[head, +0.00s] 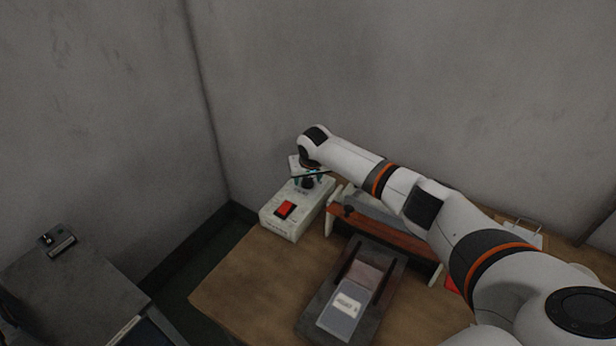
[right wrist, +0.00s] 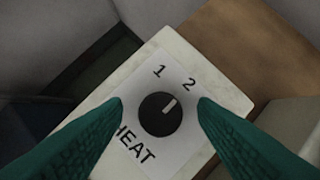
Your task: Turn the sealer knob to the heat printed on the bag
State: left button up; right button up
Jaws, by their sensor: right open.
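The sealer's control box (head: 283,222) is off-white with a red rocker switch, at the back left of the table. Its round black knob (right wrist: 161,114) sits on a white plate marked HEAT in the right wrist view. The knob's pale pointer line aims up and right, toward the printed 2; a 1 is printed left of that. My right gripper (right wrist: 160,104) is open, its teal fingers on either side of the knob with gaps showing. In the head view the knob (head: 308,183) is just below the gripper. The bag (head: 338,318) lies in a dark tray; its white label is too small to read surely.
The sealer's orange-brown bar (head: 385,237) stands right of the box, partly behind my right arm. The dark tray (head: 318,311) is in front of it. A grey cabinet (head: 70,288) with a small device (head: 57,240) stands at the left. The table's front left is clear.

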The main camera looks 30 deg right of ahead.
jog(key=c, duration=1)
jog(key=shift+o, duration=0.2)
jog(key=shift+a+r+m+p, duration=0.1)
jog(key=shift+m+p, duration=0.6)
jog(key=shift+m+g+h+p, duration=0.3)
jog(key=shift+m+h+p, duration=0.3)
jog(key=shift+m, duration=0.5)
jog(key=shift+w+a+m+g+h, duration=0.1)
jog(key=shift+m+g+h, duration=0.2)
jog(key=shift+m, duration=0.9)
jog(key=shift+m+g+h+b, duration=0.4)
jog(key=shift+m+g+b, duration=0.1)
jog(key=shift+m, duration=1)
